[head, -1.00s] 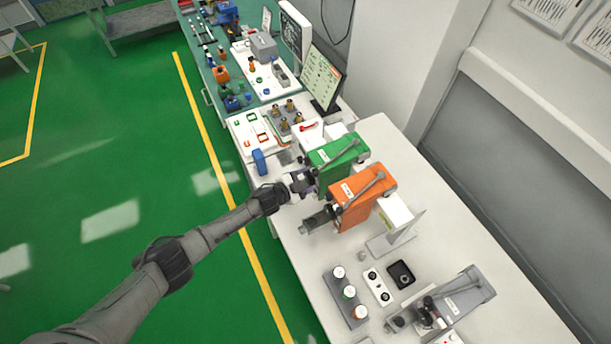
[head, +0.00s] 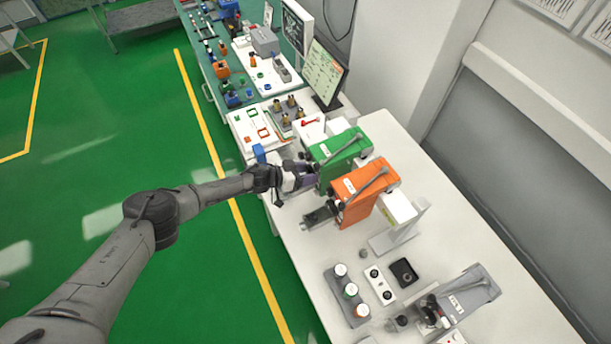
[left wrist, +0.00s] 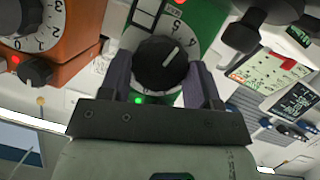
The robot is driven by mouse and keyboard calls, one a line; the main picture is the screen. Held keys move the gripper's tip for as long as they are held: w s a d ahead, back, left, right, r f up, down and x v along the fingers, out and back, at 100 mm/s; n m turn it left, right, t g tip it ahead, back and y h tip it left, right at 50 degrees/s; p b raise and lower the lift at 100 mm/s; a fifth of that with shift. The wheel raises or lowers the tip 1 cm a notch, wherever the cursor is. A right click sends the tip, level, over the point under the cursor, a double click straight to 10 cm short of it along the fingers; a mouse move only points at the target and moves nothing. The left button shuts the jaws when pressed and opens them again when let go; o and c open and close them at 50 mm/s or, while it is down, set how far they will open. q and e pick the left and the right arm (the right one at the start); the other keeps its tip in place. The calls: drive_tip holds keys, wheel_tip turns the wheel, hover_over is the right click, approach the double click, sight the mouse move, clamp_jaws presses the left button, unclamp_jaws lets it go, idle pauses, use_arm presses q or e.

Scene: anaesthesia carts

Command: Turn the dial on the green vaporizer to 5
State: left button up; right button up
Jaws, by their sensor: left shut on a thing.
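The green vaporizer (head: 336,148) stands on the white bench, left of the orange vaporizer (head: 364,186) in the head view. In the left wrist view the green vaporizer's black dial (left wrist: 160,64) sits on a numbered white face, its white pointer line tilted up and to the right. A green light glows below the dial. My left gripper (head: 309,177) is at the front of the green vaporizer; in the left wrist view its two fingers (left wrist: 162,85) are shut on the dial, one on each side. The number under the pointer is hard to read. My right gripper is not in view.
The orange vaporizer (left wrist: 45,40) with its own dial is close beside, at the left of the wrist view. A grey vaporizer (head: 465,296) stands at the near end. A blue object (head: 259,154) is near the bench edge left of my gripper. A monitor (head: 325,75) stands behind.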

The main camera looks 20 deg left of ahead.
use_arm(q)
drive_tip(key=shift+w+a+n+g+h+b, duration=0.1)
drive_tip(key=shift+n+g+h+b, duration=0.3)
drive_tip(key=shift+n+b, duration=0.3)
idle(0.3)
drive_tip(key=o, duration=0.6)
drive_tip(key=shift+o, duration=0.2)
drive_tip(key=shift+s+a+r, duration=0.1)
drive_tip(key=shift+s+a, duration=0.1)
drive_tip(key=shift+a, duration=0.1)
drive_tip(key=b+v, duration=0.1)
drive_tip(key=v, duration=1.2)
